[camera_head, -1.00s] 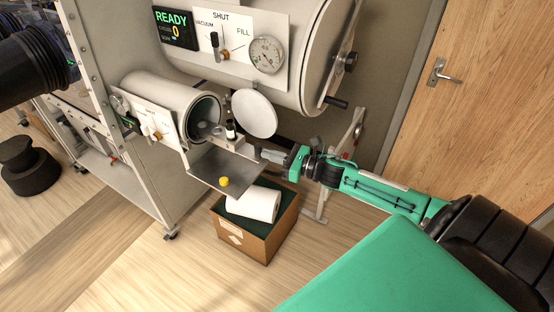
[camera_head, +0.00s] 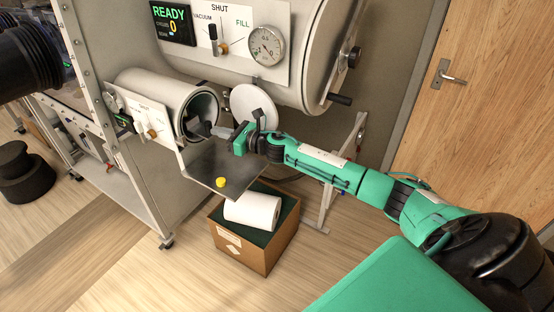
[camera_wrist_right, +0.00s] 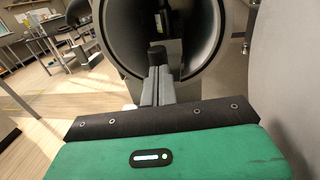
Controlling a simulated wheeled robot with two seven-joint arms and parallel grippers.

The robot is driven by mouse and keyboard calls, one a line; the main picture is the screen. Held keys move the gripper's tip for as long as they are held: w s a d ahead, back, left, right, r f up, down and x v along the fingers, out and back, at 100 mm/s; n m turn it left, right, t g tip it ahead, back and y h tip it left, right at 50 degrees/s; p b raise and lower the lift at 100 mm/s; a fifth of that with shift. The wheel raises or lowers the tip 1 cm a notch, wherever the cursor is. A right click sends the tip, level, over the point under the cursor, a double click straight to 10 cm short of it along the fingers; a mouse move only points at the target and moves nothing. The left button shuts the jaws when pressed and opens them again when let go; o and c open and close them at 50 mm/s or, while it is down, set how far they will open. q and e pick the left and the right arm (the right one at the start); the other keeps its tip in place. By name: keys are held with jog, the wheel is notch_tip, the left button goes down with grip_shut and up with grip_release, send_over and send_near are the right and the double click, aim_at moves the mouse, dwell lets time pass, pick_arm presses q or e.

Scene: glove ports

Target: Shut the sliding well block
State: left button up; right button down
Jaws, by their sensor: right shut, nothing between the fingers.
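A small white cylindrical chamber (camera_head: 165,90) sits on the left, with its round mouth open. In the right wrist view the closed fingers (camera_wrist_right: 157,86) point at a small black piece (camera_wrist_right: 157,55) in the dark opening. I cannot tell whether they touch it. The well block is not clearly distinguishable; the gripper and chamber rim hide part of the area. My left gripper is not in view.
A round white door (camera_head: 246,104) stands open beside the mouth. A larger chamber (camera_head: 320,50) with a gauge (camera_head: 266,46) is above. A cardboard box (camera_head: 250,245) with a white roll (camera_head: 252,211) is below the tray. Open floor lies in front.

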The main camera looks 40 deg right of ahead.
aim_at(208, 127)
jog(key=shift+w+d+b+x, duration=0.1)
jog(key=shift+d+b+x, duration=0.2)
jog(key=shift+x, duration=1)
jog(key=shift+w+d+b+x, duration=0.15)
jog(key=shift+b+x, duration=0.25)
jog(key=shift+x, duration=0.9)
